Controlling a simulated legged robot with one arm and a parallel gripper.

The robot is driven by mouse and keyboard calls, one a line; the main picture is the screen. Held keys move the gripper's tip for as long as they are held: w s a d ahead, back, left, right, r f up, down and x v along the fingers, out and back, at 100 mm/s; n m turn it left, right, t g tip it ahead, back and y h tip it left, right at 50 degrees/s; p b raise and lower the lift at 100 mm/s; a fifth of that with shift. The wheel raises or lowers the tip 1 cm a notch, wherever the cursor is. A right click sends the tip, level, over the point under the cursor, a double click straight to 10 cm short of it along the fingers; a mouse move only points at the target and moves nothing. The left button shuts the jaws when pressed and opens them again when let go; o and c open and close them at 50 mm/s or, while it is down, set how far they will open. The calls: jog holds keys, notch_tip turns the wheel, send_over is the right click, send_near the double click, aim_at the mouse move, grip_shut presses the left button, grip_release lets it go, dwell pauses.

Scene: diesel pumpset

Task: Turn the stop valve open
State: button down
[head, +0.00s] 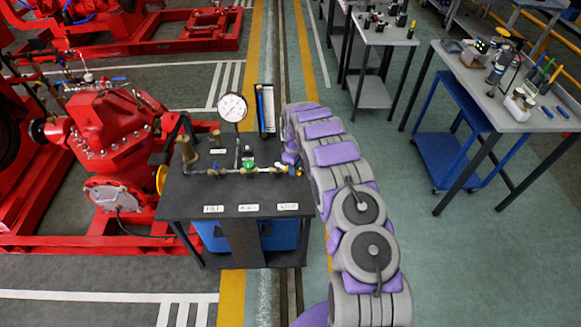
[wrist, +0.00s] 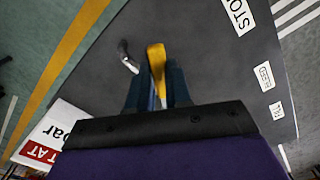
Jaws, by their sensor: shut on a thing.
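The stop valve's yellow handle (wrist: 156,58) is between the two dark fingers of my gripper (wrist: 157,82) in the wrist view. The fingers are shut on it, and its lower part runs down between them. A label reading "STO" (wrist: 238,14) is partly cut off on the dark panel top. In the head view, my purple and grey arm reaches to the right end of the pipe on the black bench (head: 190,200). A bit of yellow (head: 299,172) shows there beside my gripper (head: 290,160). My wrist hides much of the valve body.
The bench also carries a round gauge (head: 232,108), a green-handled valve (head: 248,164) and a brass fitting (head: 190,152). A red pump (head: 110,125) stands close on the left. Worktables stand to the right, with open floor between.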

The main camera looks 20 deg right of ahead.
jog(key=w+n, duration=0.1)
jog(key=w+d+n+p, duration=0.1)
jog(key=n, duration=0.1)
jog(key=shift+d, duration=0.15)
jog(key=shift+w+d+n, duration=0.3)
jog(key=shift+w+n, duration=0.45)
jog(key=shift+n, duration=0.65)
jog(key=c, duration=1.1)
grip_release()
jog(key=shift+o, duration=0.3)
jog(key=shift+r, duration=0.1)
notch_tip(320, 180, up, 17)
jog(key=p, duration=0.1)
